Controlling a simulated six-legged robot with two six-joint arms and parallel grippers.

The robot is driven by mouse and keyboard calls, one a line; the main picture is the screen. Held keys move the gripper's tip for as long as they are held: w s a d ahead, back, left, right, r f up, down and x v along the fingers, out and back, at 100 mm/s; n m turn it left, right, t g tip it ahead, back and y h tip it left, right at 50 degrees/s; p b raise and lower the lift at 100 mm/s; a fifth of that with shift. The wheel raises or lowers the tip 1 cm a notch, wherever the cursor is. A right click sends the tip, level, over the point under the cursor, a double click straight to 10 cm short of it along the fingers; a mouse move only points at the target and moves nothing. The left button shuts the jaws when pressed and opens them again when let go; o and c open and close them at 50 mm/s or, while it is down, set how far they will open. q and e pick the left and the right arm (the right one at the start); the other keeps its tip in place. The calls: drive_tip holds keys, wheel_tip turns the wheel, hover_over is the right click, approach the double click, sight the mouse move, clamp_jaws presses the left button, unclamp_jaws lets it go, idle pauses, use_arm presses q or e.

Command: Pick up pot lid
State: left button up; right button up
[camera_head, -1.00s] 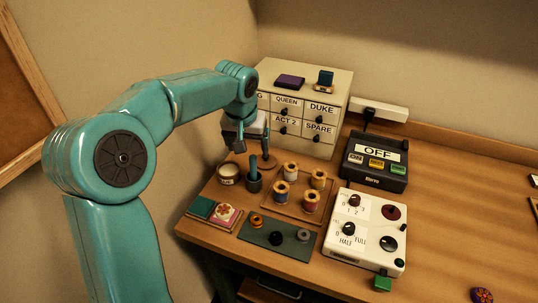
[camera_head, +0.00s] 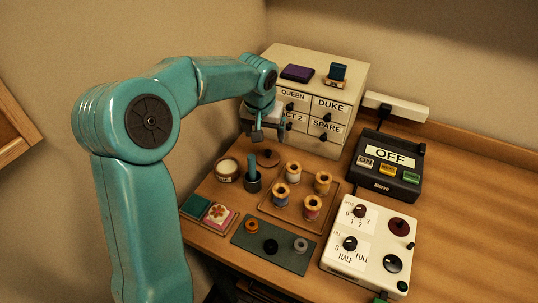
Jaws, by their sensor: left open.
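The pot lid (camera_head: 267,158) is a small brown disc with a knob. It lies flat on the wooden table behind the thread spools, in front of the drawer cabinet. An open pot (camera_head: 227,171) with pale contents and a label stands to its left. My left gripper (camera_head: 270,135) is open and empty, pointing down above the lid and apart from it in the picture. It covers part of the cabinet's lower left drawers. My right gripper is not in view.
A dark cup with a teal-handled tool (camera_head: 252,182) stands close in front of the lid. Several thread spools stand on a tray (camera_head: 326,223). The drawer cabinet (camera_head: 354,88) rises behind. Control boxes (camera_head: 371,190) stand at right; the far right table is clear.

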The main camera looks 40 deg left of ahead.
use_arm(q)
hover_over(267, 153)
drive_tip(key=s+d, duration=0.1)
wheel_tip(267, 153, down, 6)
drive_tip(key=shift+s+r, duration=0.1)
drive_tip(key=shift+s, duration=0.05)
drive_tip(key=shift+s+f, duration=0.1)
drive_tip(key=shift+f, duration=0.35)
drive_tip(key=shift+p+x, duration=0.9)
drive_tip(key=shift+x, duration=1.85)
drive_tip(key=shift+a+r, duration=0.1)
drive_tip(key=c, duration=0.7)
